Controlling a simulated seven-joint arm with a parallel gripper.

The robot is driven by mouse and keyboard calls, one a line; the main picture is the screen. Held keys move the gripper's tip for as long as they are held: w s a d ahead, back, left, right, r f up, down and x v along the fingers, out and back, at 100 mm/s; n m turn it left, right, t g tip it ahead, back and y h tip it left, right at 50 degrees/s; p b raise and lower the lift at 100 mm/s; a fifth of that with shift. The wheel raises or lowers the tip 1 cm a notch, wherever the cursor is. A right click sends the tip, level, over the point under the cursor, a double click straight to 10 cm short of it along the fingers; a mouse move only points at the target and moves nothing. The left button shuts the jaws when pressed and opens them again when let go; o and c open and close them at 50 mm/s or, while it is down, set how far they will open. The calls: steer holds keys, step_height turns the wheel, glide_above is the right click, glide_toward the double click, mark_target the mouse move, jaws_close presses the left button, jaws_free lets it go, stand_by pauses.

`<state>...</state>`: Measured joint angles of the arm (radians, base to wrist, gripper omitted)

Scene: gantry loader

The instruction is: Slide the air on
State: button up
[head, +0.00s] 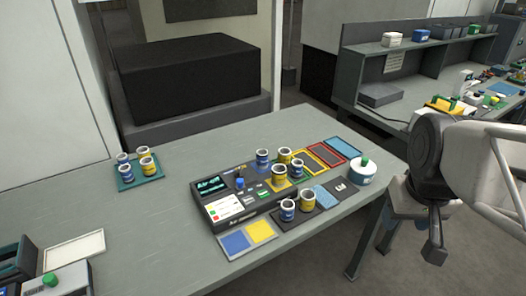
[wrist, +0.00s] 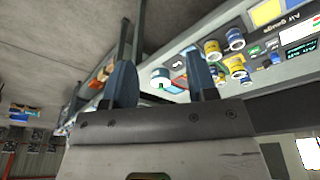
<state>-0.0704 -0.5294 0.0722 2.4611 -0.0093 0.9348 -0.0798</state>
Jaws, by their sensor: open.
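A dark control panel (head: 247,210) lies on the grey-green table, with a lit screen (head: 210,187) that seems to read "Air off". A small blue knob (head: 239,182) stands on the panel right of the screen; it may be the air slider, but I cannot make out its track. The panel's label strip and screen (wrist: 300,48) show upside down at the right of the wrist view. My gripper (wrist: 160,82) is open and empty, off the table's right end, well away from the panel.
Blue and yellow cans (head: 279,174) crowd the panel's right side and front edge. A white round tub with a green knob (head: 363,173) stands near the table's right end. More cans sit on a green tray (head: 140,177) at left. The table's middle left is clear.

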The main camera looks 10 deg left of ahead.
steer(key=w+a+n, duration=0.4)
steer(key=w+a, duration=0.4)
steer(key=w, duration=0.2)
steer(key=n+g, duration=0.2)
steer(key=n, duration=0.8)
glide_above(240, 180)
step_height(240, 180, down, 12)
steer(key=shift+f, duration=3.9)
steer(key=shift+c, duration=0.4)
jaws_close()
